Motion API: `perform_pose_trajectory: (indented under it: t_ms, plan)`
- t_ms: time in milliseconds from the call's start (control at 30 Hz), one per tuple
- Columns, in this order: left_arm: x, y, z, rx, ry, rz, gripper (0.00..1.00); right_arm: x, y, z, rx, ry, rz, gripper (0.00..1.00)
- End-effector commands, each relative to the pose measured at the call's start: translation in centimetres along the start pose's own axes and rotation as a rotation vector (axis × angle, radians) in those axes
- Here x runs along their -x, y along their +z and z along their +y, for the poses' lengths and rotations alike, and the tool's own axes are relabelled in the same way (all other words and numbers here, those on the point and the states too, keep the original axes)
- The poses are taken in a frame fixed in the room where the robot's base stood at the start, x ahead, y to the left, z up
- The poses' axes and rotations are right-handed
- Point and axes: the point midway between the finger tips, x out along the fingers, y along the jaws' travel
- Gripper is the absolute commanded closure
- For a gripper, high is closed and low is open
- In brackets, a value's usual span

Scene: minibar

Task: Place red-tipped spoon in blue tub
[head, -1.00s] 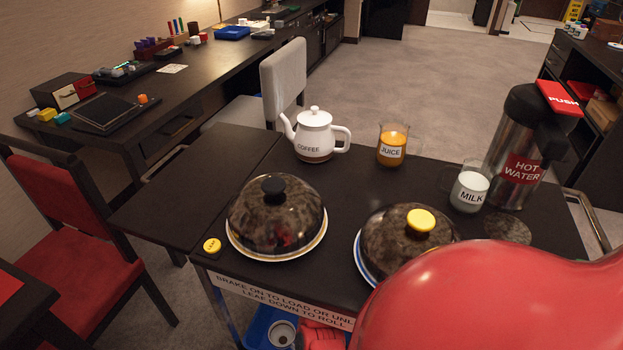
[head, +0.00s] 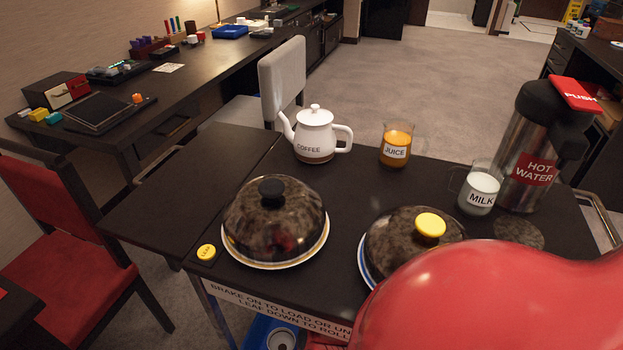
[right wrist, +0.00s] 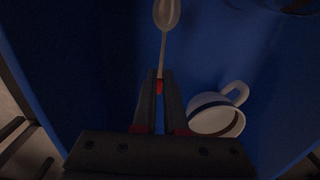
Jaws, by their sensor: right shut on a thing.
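In the right wrist view my right gripper (right wrist: 158,82) is shut on the red-tipped spoon (right wrist: 164,45). The red end lies between the fingers, and the pale handle and bowl point away toward the top edge. The blue tub (right wrist: 95,50) fills most of the background behind the spoon. Whether the spoon touches the tub floor I cannot tell. In the head view a corner of the blue tub (head: 257,332) shows low under the cart top. My red right arm hides the rest, and the right gripper is not visible there. My left gripper is in neither view.
A white mug (right wrist: 218,115) lies in the tub right of my fingers. The cart top (head: 350,225) above carries two domed plates, a coffee pot (head: 315,137), a juice jug (head: 396,146), a milk jug (head: 480,192) and a hot water flask (head: 530,160).

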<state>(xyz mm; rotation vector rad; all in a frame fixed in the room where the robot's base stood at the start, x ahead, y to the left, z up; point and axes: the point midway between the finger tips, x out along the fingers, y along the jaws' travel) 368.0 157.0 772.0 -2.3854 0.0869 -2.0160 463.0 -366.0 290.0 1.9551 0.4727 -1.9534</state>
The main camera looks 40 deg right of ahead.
Motion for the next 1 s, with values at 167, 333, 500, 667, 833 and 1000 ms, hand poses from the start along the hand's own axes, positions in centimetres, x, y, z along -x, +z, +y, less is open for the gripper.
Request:
perform_pose_trajectory:
  t_ms: [167, 333, 500, 667, 833, 1000]
  plan:
    - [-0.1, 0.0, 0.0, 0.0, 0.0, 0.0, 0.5, 0.1, 0.0, 0.0, 0.0, 0.001, 0.0, 1.0]
    - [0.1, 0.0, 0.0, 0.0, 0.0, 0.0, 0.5, -0.3, 0.0, 0.0, 0.002, 0.0, -0.001, 1.0]
    - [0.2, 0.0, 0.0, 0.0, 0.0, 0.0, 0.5, -0.9, -0.1, -0.1, 0.004, -0.002, -0.001, 1.0]
    - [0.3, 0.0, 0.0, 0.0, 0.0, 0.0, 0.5, -1.1, -0.1, 0.0, 0.002, -0.001, 0.0, 1.0]
    - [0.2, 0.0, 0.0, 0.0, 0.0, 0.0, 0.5, -1.1, -0.1, 0.0, 0.002, 0.0, 0.0, 0.67]
    - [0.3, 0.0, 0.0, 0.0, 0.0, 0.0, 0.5, -1.1, -0.1, 0.0, 0.001, 0.0, 0.0, 0.61]
